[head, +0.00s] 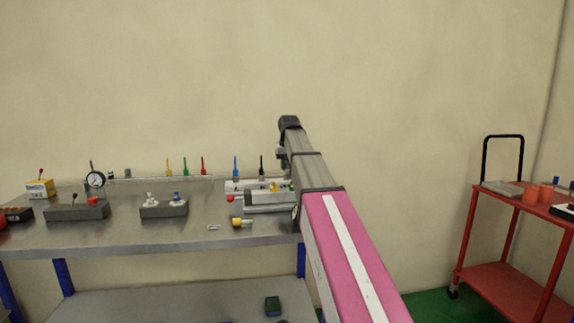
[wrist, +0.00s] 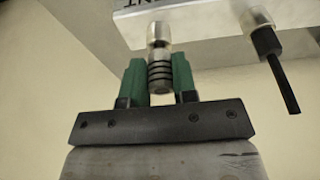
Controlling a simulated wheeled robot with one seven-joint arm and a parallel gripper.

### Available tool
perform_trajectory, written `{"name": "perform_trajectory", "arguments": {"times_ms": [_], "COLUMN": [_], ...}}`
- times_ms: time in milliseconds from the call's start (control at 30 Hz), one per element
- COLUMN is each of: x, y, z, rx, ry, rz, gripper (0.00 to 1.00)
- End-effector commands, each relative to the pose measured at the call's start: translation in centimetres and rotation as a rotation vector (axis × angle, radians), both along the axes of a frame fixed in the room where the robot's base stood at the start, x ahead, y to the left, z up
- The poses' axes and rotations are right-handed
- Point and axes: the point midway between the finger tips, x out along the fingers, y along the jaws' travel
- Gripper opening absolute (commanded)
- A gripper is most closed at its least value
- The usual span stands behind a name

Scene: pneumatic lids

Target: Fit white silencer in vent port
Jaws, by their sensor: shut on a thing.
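My gripper (wrist: 160,82) shows in the wrist view with two green fingers shut on the silencer (wrist: 158,38). The silencer has a pale, silvery smooth end and a darker ringed body between the fingers. It points away from the gripper, toward a pale metal block (wrist: 203,20) with dark lettering ending in "NT". The silencer's pale end overlaps the block's face in the picture; I cannot tell whether it touches it or enters a port. The vent port itself is not visible. In the head view my arm hides my gripper and part of the pale blocks (head: 262,198) on the bench.
A black fitting with a thin stem (wrist: 275,60) sticks out of the block close to the right of the silencer. A red cart (head: 500,215) stands at right.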

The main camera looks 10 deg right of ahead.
Motion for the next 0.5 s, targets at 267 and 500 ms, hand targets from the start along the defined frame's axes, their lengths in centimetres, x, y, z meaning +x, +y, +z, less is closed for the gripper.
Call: {"name": "perform_trajectory", "arguments": {"times_ms": [267,500], "x": [-0.01,0.01], "y": [0.0,0.0], "z": [-0.57,-0.92], "rx": [0.0,0.0], "ry": [0.0,0.0], "rz": [0.0,0.0], "gripper": [0.03,0.39]}}
